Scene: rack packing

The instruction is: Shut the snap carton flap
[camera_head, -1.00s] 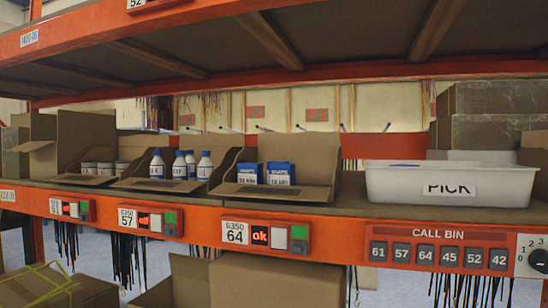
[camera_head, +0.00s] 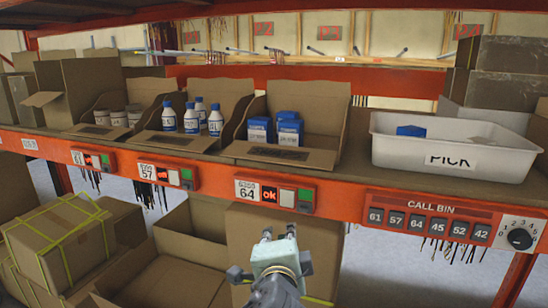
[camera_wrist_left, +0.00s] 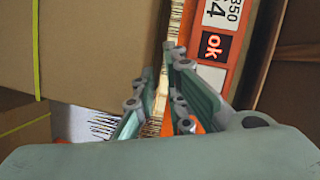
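An open brown carton (camera_head: 165,268) stands below the shelf, its inside showing and its panels raised. A tall, flat brown cardboard panel (camera_head: 242,228) stands at its right; I cannot tell whether it is a flap of that carton or a separate box. My left gripper (camera_head: 279,232) is in front of this panel, just below the shelf's orange front rail. In the left wrist view the left gripper (camera_wrist_left: 160,65) has its green fingers apart with nothing held between them. Brown cardboard (camera_wrist_left: 85,50) fills the left of that view. My right gripper is not in view.
The orange rail (camera_head: 335,201) carries bin displays and a call-bin panel (camera_head: 430,219). Open bins on the shelf hold white bottles (camera_head: 191,117), jars and blue boxes (camera_head: 289,130). A white PICK tote (camera_head: 390,152) holds something blue. A strapped carton (camera_head: 60,240) stands lower left.

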